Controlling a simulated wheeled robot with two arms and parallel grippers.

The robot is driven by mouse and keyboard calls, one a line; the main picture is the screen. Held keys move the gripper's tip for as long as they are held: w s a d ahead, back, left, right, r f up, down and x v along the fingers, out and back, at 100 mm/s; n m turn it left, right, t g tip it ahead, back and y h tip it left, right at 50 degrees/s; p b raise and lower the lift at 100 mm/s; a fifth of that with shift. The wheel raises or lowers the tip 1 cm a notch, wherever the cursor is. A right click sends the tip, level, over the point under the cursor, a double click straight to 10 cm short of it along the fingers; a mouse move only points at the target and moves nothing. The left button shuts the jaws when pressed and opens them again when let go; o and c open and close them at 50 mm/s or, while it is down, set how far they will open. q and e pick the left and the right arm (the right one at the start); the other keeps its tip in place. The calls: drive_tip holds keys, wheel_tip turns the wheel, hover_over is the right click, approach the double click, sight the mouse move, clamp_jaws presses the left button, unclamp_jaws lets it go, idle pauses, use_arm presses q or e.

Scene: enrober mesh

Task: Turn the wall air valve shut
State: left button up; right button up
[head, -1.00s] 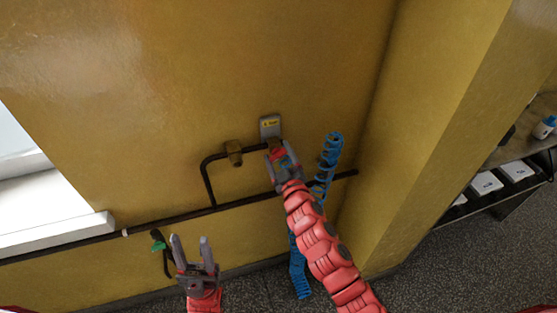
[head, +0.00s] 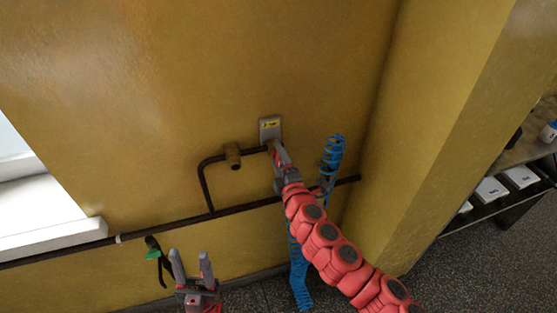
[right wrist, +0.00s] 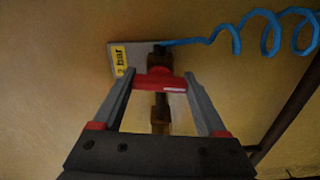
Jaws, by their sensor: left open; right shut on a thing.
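The valve's red handle (right wrist: 160,82) shows in the right wrist view, in front of a brass body below a grey wall plate (head: 269,130) with a yellow label.
A dark pipe (head: 130,237) runs along the yellow wall, with a branch rising to a brass fitting (head: 232,154). A coiled blue hose (head: 331,160) hangs right of the valve. A black and green item (head: 154,250) hangs near my left gripper. A wall corner stands at right.

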drive_tip(key=shift+f+n, duration=0.1)
drive_tip(key=shift+n, duration=0.5)
drive_tip(key=o, duration=1.3)
drive_tip(key=shift+s, duration=0.1)
